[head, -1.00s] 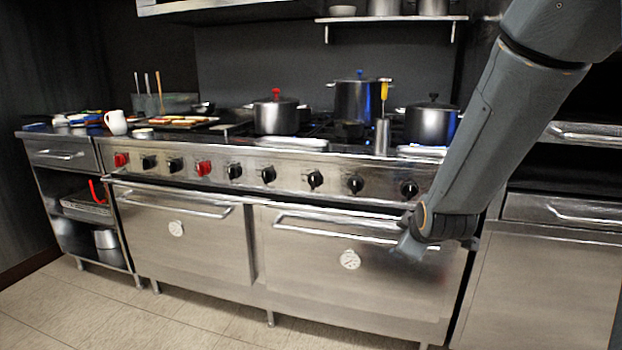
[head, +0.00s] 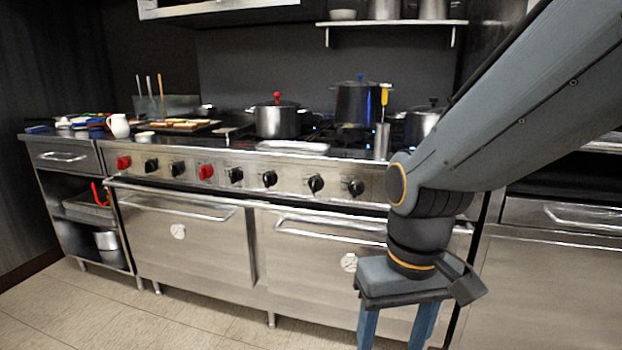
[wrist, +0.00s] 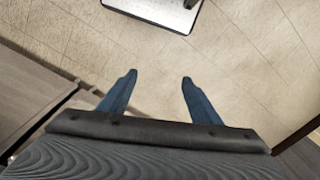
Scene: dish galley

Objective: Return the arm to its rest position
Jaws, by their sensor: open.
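My gripper (head: 395,335) hangs at the lower right in the head view, in front of the right oven door of the range. It points down, and its two blue fingers are cut off by the bottom edge of the picture. My arm comes in from the upper right and bends at the wrist joint.
The steel range (head: 225,250) spans the middle, with a red-knobbed pot (head: 277,120), a blue-knobbed pot (head: 358,104) and a black-lidded pot (head: 420,122) on top. A white jug (head: 118,126) stands on the left counter. The tiled floor (head: 110,315) at the left front is clear.

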